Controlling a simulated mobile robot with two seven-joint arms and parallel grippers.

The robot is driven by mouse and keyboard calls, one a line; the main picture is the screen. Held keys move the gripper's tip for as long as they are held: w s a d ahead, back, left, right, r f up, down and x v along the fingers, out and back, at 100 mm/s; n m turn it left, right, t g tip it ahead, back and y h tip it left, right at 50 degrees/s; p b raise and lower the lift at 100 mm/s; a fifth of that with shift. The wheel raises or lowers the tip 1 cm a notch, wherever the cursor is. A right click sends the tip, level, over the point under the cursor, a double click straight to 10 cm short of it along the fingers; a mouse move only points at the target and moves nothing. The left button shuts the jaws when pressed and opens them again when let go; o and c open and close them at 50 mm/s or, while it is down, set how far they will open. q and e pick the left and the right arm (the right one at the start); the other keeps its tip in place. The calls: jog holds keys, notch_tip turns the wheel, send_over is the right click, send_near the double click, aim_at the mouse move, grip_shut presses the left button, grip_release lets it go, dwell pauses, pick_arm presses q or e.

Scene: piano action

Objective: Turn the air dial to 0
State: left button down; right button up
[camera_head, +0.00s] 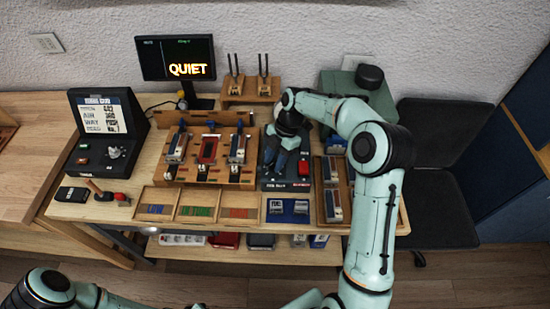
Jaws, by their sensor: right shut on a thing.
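My right gripper (281,156) reaches down over a dark box-shaped unit (286,185) right of the bench's middle. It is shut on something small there. The gripper hides most of that thing, so I cannot tell if it is a dial. Blue shows at the fingers, and a red part (304,168) sits on the unit just to their right. A black console (92,158) at the left has a silver knob (116,152) on its sloped top. I can read no dial marking or setting. My left arm shows at the bottom left, its gripper outside the view.
A wooden rack (218,119) with several key-like parts stands left of my right gripper. A screen (180,57) reading "QUIET" is behind it. A green box (346,83) is at the back right. Shallow trays (240,222) line the bench front, and a red-ended tool (107,194) lies front left.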

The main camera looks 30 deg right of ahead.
jog(key=shift+s+f, duration=0.1)
jog(key=shift+f, duration=0.05)
jog(key=o, duration=1)
pick_arm(q)
jog(key=shift+w+r+p, duration=0.85)
jog(key=shift+w+r, duration=0.25)
jog(key=shift+w, duration=0.15)
pick_arm(e)
jog(key=v, duration=1.3)
jog(key=shift+d+r, duration=0.15)
jog(key=shift+r, duration=0.05)
